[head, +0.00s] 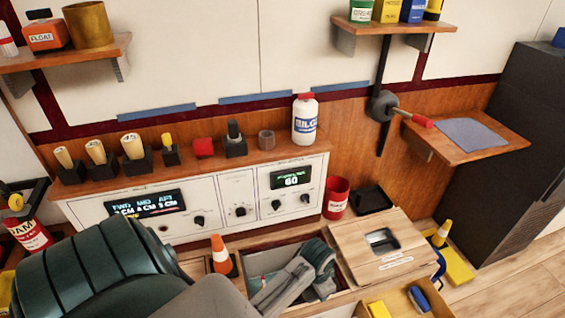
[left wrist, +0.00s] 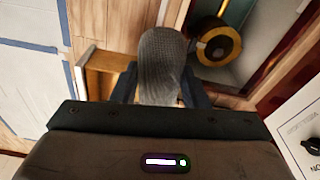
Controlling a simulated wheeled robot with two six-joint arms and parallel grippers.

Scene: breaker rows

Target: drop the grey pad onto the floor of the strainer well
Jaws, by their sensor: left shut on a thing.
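My left gripper (left wrist: 158,88) is shut on the grey pad (left wrist: 160,55), a textured slab with a rounded end that sticks out beyond the fingers. In the left wrist view, an open well (left wrist: 266,28) with grey inner walls lies right of the pad. A round yellow and black object (left wrist: 217,46) shows in it. The pad overlaps the wooden edge beside the well in that view; its height cannot be told. In the head view, the well (head: 258,262) is at bottom centre, partly hidden by grey parts that look like my left arm. My right gripper is not in view.
An orange cone (head: 220,255) stands left of the well. A wooden cover (head: 350,240) with a dark recess lies to its right. Behind are a red cup (head: 336,197), a black tray (head: 371,199) and the white control panel (head: 240,198). A yellow block (head: 379,309) sits at the front.

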